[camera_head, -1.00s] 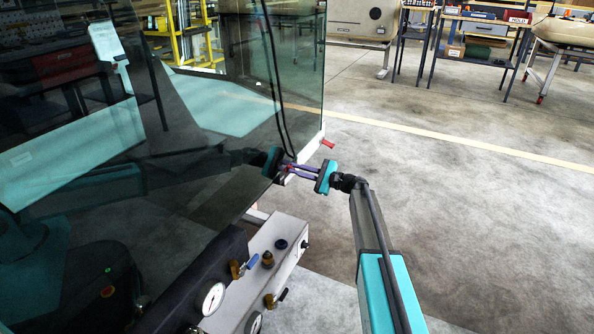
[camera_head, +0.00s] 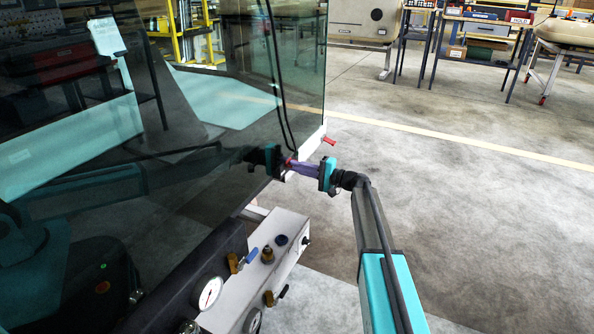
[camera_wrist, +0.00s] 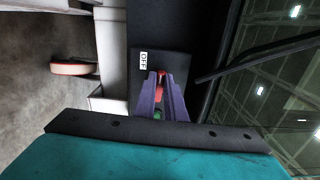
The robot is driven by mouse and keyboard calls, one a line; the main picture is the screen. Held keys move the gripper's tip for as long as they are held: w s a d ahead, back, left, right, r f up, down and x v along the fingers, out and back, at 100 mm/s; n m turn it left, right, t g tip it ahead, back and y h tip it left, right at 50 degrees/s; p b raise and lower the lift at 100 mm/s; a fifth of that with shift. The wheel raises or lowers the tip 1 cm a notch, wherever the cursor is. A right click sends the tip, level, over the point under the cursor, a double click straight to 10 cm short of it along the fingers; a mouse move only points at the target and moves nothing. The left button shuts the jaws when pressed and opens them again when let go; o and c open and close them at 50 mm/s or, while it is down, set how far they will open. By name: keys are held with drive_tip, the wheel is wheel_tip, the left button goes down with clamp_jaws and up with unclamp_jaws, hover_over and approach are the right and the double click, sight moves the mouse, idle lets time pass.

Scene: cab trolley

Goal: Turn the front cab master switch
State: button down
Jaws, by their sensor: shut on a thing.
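The front cab master switch (camera_wrist: 162,88) is a red handle on a black panel (camera_wrist: 176,62) in the wrist view. A white label reading OFF (camera_wrist: 144,62) is beside it, and a small green spot (camera_wrist: 158,115) shows between the fingers. My gripper (camera_wrist: 163,94) has purple fingers shut on the red handle, one on each side. The fingers cover part of the handle, so I cannot tell its exact angle. In the head view, my gripper (camera_head: 291,167) reaches from the right to the cab's edge, and the switch is mostly hidden.
Dark cab glass (camera_head: 200,120) fills the left and mirrors my arm. Below is a grey panel with gauges and valves (camera_head: 268,256). Open floor (camera_head: 470,220) lies to the right; workbenches stand at the back.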

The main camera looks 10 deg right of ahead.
drive_tip(key=shift+w+d+n, duration=0.1)
drive_tip(key=shift+d+n, duration=0.1)
drive_tip(key=shift+n, duration=0.1)
drive_tip(key=c, duration=1.8)
unclamp_jaws()
drive_tip(key=shift+a, duration=0.1)
drive_tip(key=shift+s, duration=0.2)
drive_tip(key=p+v, duration=0.4)
drive_tip(key=v, duration=0.9)
drive_tip(key=shift+s+d, duration=0.1)
drive_tip(key=shift+d, duration=0.25)
drive_tip(key=shift+s+f, duration=0.1)
